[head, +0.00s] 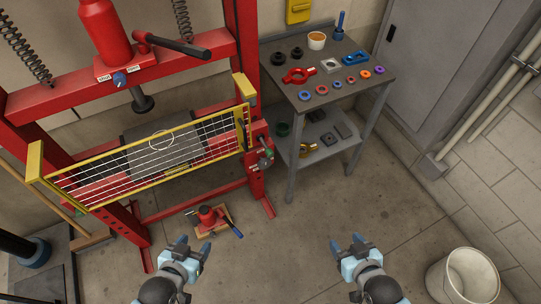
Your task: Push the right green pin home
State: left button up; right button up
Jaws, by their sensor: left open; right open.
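A red press frame (246,50) stands at the left with a yellow-edged mesh guard (110,166) across its front. On its right post, a small dark and green part (266,155) sticks out at the guard's right end. It looks like the right green pin, but it is too small to tell how deep it sits. My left gripper (193,245) is open and empty above the floor, in front of and below the press. My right gripper (347,243) is open and empty above the floor, to the right of the press. Both grippers are apart from the pin.
A grey two-shelf cart (330,92) holding rings and tools stands right of the press. A white bucket (463,277) stands at lower right. The floor between cart and grippers is clear.

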aim_at(269, 153)
jog(key=i+l+u, duration=0.1)
jog(key=l, duration=0.4)
jog(key=i+l, duration=0.2)
jog(key=l, duration=0.3)
jog(key=i+l+u, duration=0.15)
jog(key=l, duration=0.35)
jog(key=i+l+u, duration=0.1)
jog(key=l, duration=0.4)
jog(key=i+l, duration=0.1)
jog(key=l, duration=0.4)
jog(key=u, duration=0.05)
